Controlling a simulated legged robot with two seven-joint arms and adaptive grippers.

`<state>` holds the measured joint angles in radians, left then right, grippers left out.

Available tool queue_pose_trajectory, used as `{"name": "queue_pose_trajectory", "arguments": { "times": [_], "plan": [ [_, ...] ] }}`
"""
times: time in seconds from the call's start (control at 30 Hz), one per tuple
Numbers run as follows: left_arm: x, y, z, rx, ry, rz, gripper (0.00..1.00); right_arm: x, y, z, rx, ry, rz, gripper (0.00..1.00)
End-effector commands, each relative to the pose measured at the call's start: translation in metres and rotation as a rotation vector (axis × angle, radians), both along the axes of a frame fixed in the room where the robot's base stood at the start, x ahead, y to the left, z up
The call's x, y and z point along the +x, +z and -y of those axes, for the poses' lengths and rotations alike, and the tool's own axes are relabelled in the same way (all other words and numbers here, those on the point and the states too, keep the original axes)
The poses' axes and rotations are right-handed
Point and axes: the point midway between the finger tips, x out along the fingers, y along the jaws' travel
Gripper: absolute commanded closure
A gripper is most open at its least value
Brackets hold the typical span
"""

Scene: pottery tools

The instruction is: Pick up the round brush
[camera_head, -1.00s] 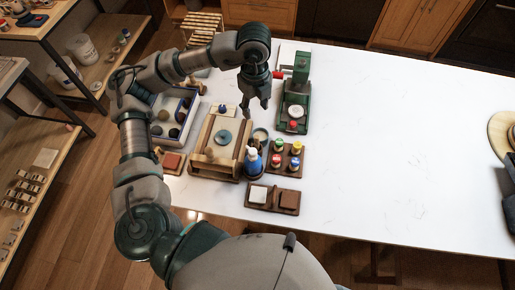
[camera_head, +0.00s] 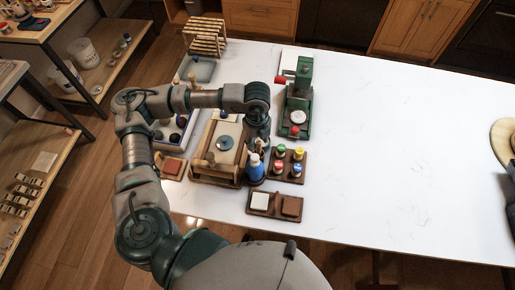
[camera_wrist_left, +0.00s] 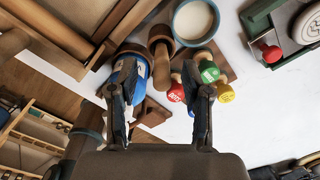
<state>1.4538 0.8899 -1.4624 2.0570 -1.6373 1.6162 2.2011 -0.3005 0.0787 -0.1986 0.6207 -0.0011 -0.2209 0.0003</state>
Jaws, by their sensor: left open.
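My left gripper (camera_wrist_left: 160,95) is open in the left wrist view, its two fingers apart with nothing held between them. In the head view the left gripper (camera_head: 260,139) points down over the tools behind the blue bottle (camera_head: 256,170), its fingertips largely hidden. A brown wooden piece with a rounded top (camera_wrist_left: 161,42), which may be the round brush, stands just beyond the fingers in the left wrist view. I cannot tell its bristles. The blue bottle (camera_wrist_left: 127,68) is close to the left finger. My right gripper is out of view.
Stamps with red, green and yellow tops (camera_wrist_left: 208,72) are close to the right finger. A round cup (camera_wrist_left: 194,20) is beyond the wooden piece. A wooden frame (camera_head: 218,173) lies left, a green press (camera_head: 298,100) behind. The white table (camera_head: 400,150) is clear to the right.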

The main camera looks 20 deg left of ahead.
Motion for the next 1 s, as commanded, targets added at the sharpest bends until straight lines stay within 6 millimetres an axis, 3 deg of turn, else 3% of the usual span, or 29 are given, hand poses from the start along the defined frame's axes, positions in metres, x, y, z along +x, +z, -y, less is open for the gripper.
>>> {"name": "queue_pose_trajectory", "arguments": {
  "times": [0.23, 0.53, 0.73, 1.0],
  "plan": [
    [-0.001, -0.036, 0.004, 0.003, 0.0, -0.004, 0.51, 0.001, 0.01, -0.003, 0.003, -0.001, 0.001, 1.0],
    [-0.001, -0.044, 0.001, 0.001, -0.001, -0.001, 0.51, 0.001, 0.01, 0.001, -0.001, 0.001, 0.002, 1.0],
    [-0.001, -0.044, 0.001, 0.0, -0.001, -0.001, 1.0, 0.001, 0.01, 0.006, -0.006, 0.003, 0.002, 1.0],
    [-0.001, -0.044, 0.001, 0.002, 0.0, -0.003, 1.0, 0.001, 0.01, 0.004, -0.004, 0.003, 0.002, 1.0]
  ]
}}
